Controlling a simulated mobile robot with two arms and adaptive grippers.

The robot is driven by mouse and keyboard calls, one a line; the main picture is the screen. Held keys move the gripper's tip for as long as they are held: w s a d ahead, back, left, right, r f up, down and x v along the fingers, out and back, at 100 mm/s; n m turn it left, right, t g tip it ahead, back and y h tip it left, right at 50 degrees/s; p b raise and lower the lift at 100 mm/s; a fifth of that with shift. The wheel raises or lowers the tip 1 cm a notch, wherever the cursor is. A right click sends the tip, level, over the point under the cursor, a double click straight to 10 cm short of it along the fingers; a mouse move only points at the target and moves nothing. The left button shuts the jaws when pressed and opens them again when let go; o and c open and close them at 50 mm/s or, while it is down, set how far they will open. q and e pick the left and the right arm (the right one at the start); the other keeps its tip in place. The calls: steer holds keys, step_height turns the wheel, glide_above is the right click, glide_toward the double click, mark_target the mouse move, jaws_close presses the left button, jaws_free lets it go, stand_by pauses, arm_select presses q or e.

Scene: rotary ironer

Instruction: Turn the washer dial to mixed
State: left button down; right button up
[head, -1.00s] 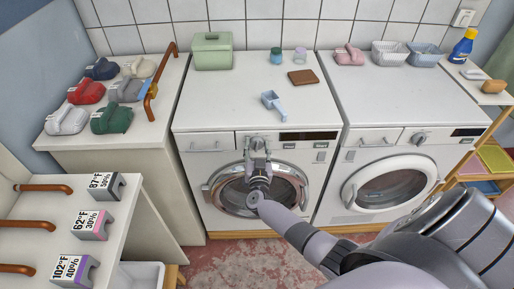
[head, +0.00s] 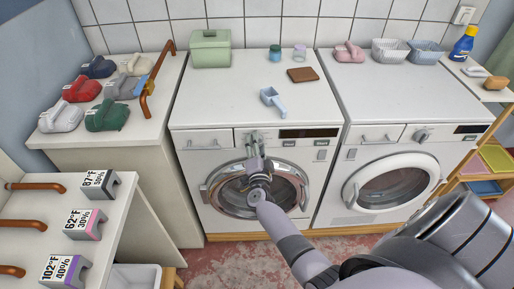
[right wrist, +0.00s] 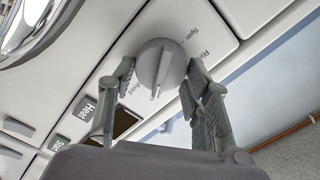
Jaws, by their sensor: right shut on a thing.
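The washer (head: 225,105) is the left of two white front-loaders in the head view. Its grey round dial (right wrist: 160,60) shows in the right wrist view, with a pale pointer mark facing the lower edge of the picture. Printed words beside the dial include "Spin" and a partly covered "Ri..."; another word by the left finger is mostly hidden. My right gripper (head: 256,148) is at the dial on the washer's front panel, its fingers on either side of the knob, closed on it. In the head view the gripper mostly hides the dial. My left gripper is not in view.
Buttons marked "Heat" (right wrist: 86,107) and "Start" lie near the dial. The round glass door (head: 230,190) is below the gripper. A second machine (head: 390,95) adjoins on the right.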

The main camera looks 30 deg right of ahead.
steer(key=m+b, duration=0.1)
steer(key=m, duration=0.2)
steer(key=m+b, duration=0.1)
steer(key=m, duration=0.1)
steer(key=shift+s+f+m, duration=0.1)
steer(key=shift+f+m, duration=0.1)
steer(key=shift+m, duration=0.2)
stand_by(0.4)
steer(key=o, duration=1.1)
steer(key=shift+o, duration=0.2)
steer(key=v, duration=0.7)
steer(key=shift+s, duration=0.2)
steer(key=shift+a, duration=0.1)
